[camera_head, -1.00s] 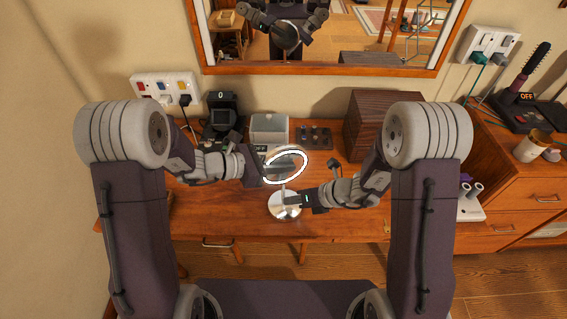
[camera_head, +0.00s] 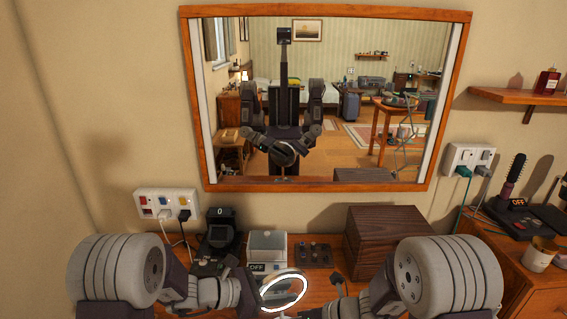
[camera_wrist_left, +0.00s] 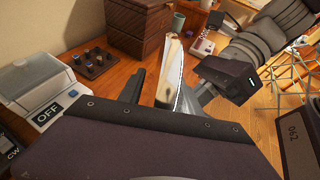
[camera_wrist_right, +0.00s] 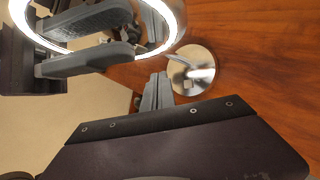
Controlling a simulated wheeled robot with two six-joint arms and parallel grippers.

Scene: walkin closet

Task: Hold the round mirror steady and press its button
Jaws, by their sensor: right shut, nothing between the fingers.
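The round mirror (camera_head: 302,285) has a glowing white ring and shows at the bottom edge of the head view. In the right wrist view its ring (camera_wrist_right: 168,38) is at the top left, above its round silver base (camera_wrist_right: 194,82) on the wooden table. In the left wrist view the mirror (camera_wrist_left: 172,68) is seen nearly edge-on. My left gripper (camera_wrist_left: 160,85) is open, with its fingers on either side of the mirror's edge. My right gripper (camera_wrist_right: 157,82) is shut and empty, near the base; contact is unclear. I cannot make out the button clearly.
Behind the mirror stand a grey box marked OFF (camera_head: 267,250), a dark panel with knobs (camera_head: 312,254) and a brown wooden box (camera_head: 385,243). A dark device (camera_head: 219,240) stands left. A large framed wall mirror (camera_head: 440,100) hangs above. Bare tabletop (camera_wrist_right: 260,50) lies right of the base.

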